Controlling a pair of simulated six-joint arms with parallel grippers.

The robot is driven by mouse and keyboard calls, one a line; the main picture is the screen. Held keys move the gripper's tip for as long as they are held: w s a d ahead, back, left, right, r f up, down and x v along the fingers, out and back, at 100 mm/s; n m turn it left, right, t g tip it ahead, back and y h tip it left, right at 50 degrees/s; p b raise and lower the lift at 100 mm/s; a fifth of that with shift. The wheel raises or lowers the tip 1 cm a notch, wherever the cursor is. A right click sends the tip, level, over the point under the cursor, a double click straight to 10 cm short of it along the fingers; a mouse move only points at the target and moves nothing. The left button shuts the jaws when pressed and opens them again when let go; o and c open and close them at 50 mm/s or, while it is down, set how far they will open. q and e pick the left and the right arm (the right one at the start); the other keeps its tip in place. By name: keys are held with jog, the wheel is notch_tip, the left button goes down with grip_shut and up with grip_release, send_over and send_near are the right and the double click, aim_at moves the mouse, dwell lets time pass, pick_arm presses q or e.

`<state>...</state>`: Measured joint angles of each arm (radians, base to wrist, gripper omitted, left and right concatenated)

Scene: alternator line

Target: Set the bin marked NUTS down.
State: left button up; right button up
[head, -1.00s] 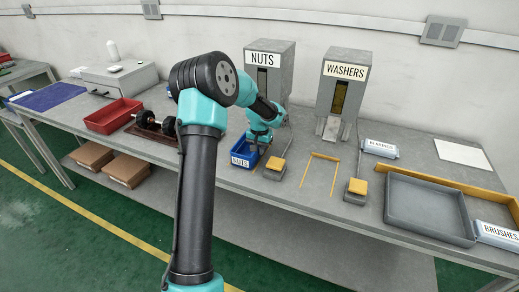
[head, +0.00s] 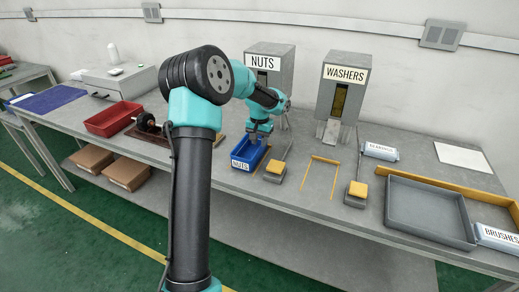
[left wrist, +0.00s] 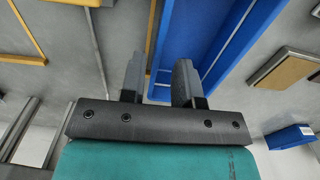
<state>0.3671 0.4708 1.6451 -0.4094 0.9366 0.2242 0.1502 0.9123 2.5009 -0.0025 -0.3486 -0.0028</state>
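The blue bin marked NUTS (head: 244,153) stands on the workbench, in front of the NUTS dispenser, with its label towards the front edge. A yellow outline strip runs close along its right side. My left gripper (head: 257,140) is over the bin's right-hand side. In the left wrist view the two fingers (left wrist: 158,80) stand apart near the wall of the blue bin (left wrist: 215,45). Table and the yellow strip show between one finger and the blue wall, so the gripper looks open. The fingertips' exact depth is hidden. My right gripper is out of view.
The NUTS dispenser (head: 272,85) and WASHERS dispenser (head: 341,95) stand behind. Yellow-topped pads (head: 276,167) lie right of the bin. A red tray (head: 113,118) is left, and a grey tray (head: 428,232) is right. An empty yellow outline (head: 323,160) marks free bench.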

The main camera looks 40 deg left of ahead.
pick_arm(q)
notch_tip(320, 180, up, 6)
jog(key=shift+r, duration=0.1)
dwell(0.6)
